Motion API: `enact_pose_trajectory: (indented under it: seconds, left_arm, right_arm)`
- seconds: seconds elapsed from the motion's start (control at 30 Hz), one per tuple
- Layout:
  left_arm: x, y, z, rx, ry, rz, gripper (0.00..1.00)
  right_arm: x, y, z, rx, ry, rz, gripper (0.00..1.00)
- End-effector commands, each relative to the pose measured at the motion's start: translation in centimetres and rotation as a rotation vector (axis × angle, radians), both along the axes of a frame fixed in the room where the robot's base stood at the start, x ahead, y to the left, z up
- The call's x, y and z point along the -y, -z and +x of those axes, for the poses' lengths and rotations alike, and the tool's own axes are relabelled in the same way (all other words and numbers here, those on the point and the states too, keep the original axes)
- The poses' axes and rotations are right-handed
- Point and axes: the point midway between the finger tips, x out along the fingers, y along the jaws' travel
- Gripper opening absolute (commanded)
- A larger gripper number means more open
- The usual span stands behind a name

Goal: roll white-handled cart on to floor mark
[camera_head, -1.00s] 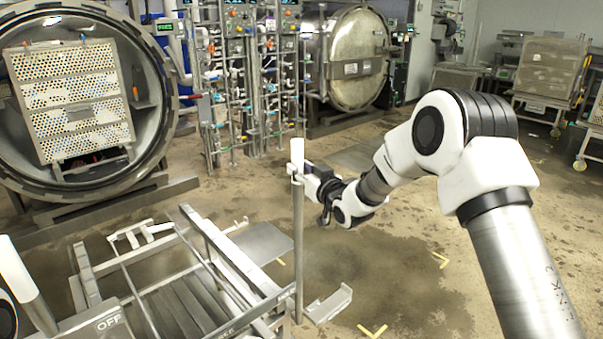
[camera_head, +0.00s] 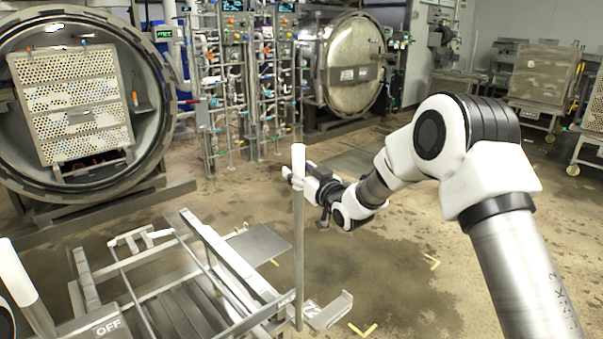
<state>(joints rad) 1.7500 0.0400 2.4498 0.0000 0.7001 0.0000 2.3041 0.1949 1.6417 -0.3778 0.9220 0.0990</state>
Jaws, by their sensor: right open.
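The cart (camera_head: 235,262) is a grey metal frame at the lower left, with an OFF label near its front. Its right upright post carries a white handle (camera_head: 298,158). Another white handle (camera_head: 16,275) tilts at the left edge. My right gripper (camera_head: 290,174) is open at the right post, just below the white grip; the post partly hides the fingers, so contact is unclear. The floor mark shows as yellow corner pieces: one at the right (camera_head: 432,262), one at the bottom (camera_head: 363,330), and a bit beside the cart (camera_head: 275,263). My left gripper is out of view.
An open round autoclave (camera_head: 160,130) with a perforated basket stands at the left. Pipework (camera_head: 240,90) and a closed round door (camera_head: 353,65) are at the back. Other carts (camera_head: 542,75) stand at the back right. Wet, stained floor lies open in the middle.

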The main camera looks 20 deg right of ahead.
Motion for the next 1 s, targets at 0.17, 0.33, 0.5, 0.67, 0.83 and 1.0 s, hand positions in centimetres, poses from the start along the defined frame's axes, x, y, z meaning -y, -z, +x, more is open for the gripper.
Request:
enact_pose_trajectory:
  seconds: [0.17, 0.33, 0.5, 0.67, 0.83, 1.0]
  left_arm:
    - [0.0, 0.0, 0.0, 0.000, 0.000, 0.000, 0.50]
    - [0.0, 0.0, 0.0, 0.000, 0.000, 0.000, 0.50]
    - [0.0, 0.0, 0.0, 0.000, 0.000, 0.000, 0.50]
    - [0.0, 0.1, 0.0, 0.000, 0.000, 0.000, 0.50]
    - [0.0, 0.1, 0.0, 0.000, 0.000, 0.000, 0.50]
    - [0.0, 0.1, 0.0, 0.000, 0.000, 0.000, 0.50]
  right_arm:
    - [0.1, 0.3, 0.0, -0.005, 0.001, 0.001, 0.59]
    - [0.3, 0.3, -1.4, -0.008, 0.002, 0.002, 0.59]
    - [0.9, 0.2, -5.3, -0.007, 0.003, 0.005, 0.59]
    - [1.4, 0.2, -9.3, -0.004, 0.001, 0.005, 0.59]
    - [1.7, 0.2, -11.6, -0.002, 0.000, 0.003, 0.59]
    - [1.7, 0.2, -12.0, -0.003, -0.001, 0.000, 0.59]
